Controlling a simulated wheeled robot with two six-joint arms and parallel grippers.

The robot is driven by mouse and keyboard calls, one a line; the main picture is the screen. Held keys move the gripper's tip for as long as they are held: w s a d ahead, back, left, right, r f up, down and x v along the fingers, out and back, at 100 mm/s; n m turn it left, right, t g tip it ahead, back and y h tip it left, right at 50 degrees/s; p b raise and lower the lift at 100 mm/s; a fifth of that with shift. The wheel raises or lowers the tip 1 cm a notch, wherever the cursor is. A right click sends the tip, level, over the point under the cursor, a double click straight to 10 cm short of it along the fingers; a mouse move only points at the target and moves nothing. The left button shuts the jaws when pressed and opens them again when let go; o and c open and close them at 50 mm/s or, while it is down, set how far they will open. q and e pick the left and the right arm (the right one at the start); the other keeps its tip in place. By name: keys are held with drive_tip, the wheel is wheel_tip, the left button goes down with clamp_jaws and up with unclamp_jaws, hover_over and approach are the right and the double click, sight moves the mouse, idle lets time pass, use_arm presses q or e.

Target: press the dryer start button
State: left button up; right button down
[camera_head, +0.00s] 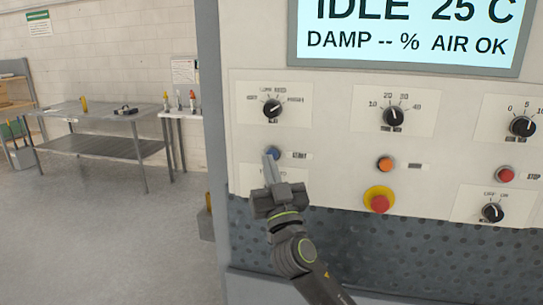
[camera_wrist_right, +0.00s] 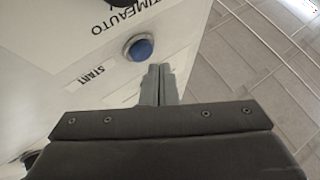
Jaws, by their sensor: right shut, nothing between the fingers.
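The blue start button (camera_head: 273,152) sits on the pale control panel (camera_head: 340,130), left of a START label. It also shows in the right wrist view (camera_wrist_right: 139,47), in a metal ring, with the START label beside it. My right gripper (camera_head: 269,160) is shut and empty, its fingertips just below the button in the head view. In the right wrist view its fingertips (camera_wrist_right: 159,70) are close to the button, slightly right of and below it; a small gap shows, and contact cannot be told. The display (camera_head: 410,30) reads IDLE 25 C, DAMP -- %, AIR OK. My left gripper is out of view.
An orange button (camera_head: 385,164), a red emergency knob (camera_head: 379,203) on yellow, a red STOP button (camera_head: 505,174) and several black dials, one at the upper left (camera_head: 272,108), share the panel. A metal table (camera_head: 100,112) stands at the back left. The floor between is clear.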

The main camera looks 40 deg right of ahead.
drive_tip(key=shift+d, duration=0.1)
idle(0.7)
drive_tip(key=shift+w+d+b, duration=0.25)
drive_tip(key=shift+w+b, duration=0.05)
drive_tip(key=shift+b, duration=0.1)
drive_tip(key=shift+w+d+b, duration=0.3)
drive_tip(key=shift+d+b, duration=0.05)
drive_tip(key=shift+b, duration=0.05)
idle(0.6)
drive_tip(key=shift+a, duration=0.1)
idle(0.4)
drive_tip(key=shift+s+a, duration=0.6)
drive_tip(key=s+a+p, duration=0.1)
drive_tip(key=s+a, duration=0.2)
drive_tip(key=shift+s+a, duration=0.1)
drive_tip(key=shift+a, duration=0.3)
